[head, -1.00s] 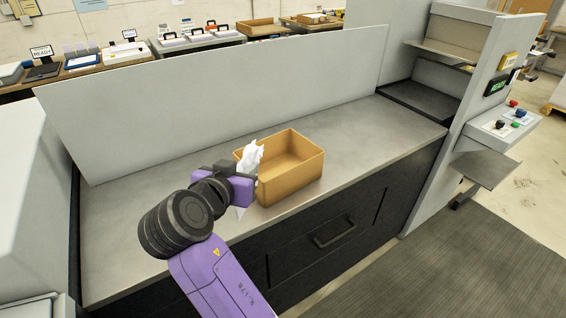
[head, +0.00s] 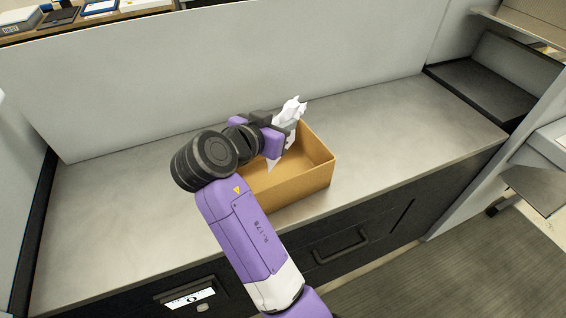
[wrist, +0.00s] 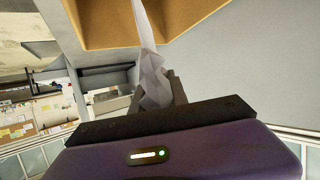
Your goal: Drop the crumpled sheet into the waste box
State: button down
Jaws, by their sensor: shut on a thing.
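The crumpled white sheet (head: 287,125) is held in my gripper (head: 280,130) above the waste box. The waste box (head: 312,178) is an open tan box on the grey counter. Part of the sheet hangs down in front of the box's opening. My arm hides the left part of the box. In the wrist view the sheet (wrist: 152,78) rises from between the fingers (wrist: 158,95), and the tan box (wrist: 100,25) fills part of the top.
The box stands on a metal counter (head: 395,125) with free room to its left and right. A grey panel (head: 230,60) rises behind the counter. A drawer handle (head: 342,246) is on the dark front below.

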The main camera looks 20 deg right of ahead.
jog(key=shift+f+b, duration=1.5)
jog(key=shift+f, duration=1.35)
jog(key=c, duration=1.2)
grip_release()
jog(key=shift+s, duration=0.1)
jog(key=b+v, duration=0.1)
jog(key=v, duration=0.6)
jog(key=shift+s+a, duration=0.25)
jog(key=shift+a, duration=0.05)
jog(key=shift+a+r, duration=0.1)
jog(key=shift+r, duration=0.05)
